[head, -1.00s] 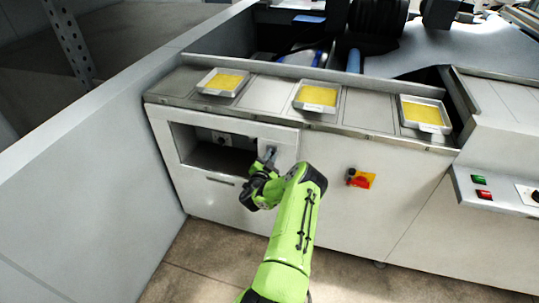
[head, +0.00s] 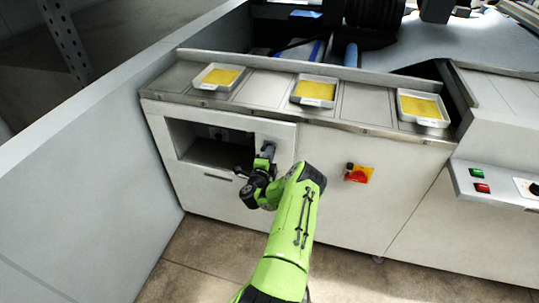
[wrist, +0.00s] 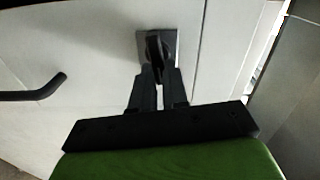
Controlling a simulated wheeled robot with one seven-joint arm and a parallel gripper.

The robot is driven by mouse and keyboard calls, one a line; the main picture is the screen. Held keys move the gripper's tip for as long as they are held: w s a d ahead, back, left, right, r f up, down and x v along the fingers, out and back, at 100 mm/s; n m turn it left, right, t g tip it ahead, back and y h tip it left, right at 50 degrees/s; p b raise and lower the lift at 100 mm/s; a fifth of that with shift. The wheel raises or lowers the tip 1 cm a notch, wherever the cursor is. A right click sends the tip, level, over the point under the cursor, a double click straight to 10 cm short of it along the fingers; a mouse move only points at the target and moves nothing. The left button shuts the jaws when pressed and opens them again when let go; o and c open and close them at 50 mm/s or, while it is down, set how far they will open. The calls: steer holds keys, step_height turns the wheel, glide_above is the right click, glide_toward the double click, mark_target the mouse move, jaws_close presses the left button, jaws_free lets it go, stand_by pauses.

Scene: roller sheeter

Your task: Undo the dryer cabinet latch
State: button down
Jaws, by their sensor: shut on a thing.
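The dryer cabinet (head: 215,192) has a white front with a dark open recess (head: 205,145) at upper left. Its latch (head: 268,146) sits on the front just right of the recess. In the wrist view the latch is a dark lever (wrist: 153,45) on a grey square plate (wrist: 171,42). My gripper (wrist: 159,84) is shut on the lever, with a finger on either side of it. In the head view my gripper (head: 264,164) partly hides the latch. The front panel looks about flush with its surround.
A dark bar handle (wrist: 35,93) sits left of the latch in the wrist view. Trays of yellow material (head: 218,77) stand on the counter above. The floor in front is clear.

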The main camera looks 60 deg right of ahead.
steer(key=shift+f+m, duration=0.15)
steer(key=shift+m, duration=0.55)
steer(key=c, duration=1.1)
jaws_free()
steer(key=shift+c, duration=0.2)
steer(key=s+a+p, duration=0.1)
steer(key=s+a, duration=0.1)
steer(key=a, duration=1)
steer(key=shift+w, duration=0.15)
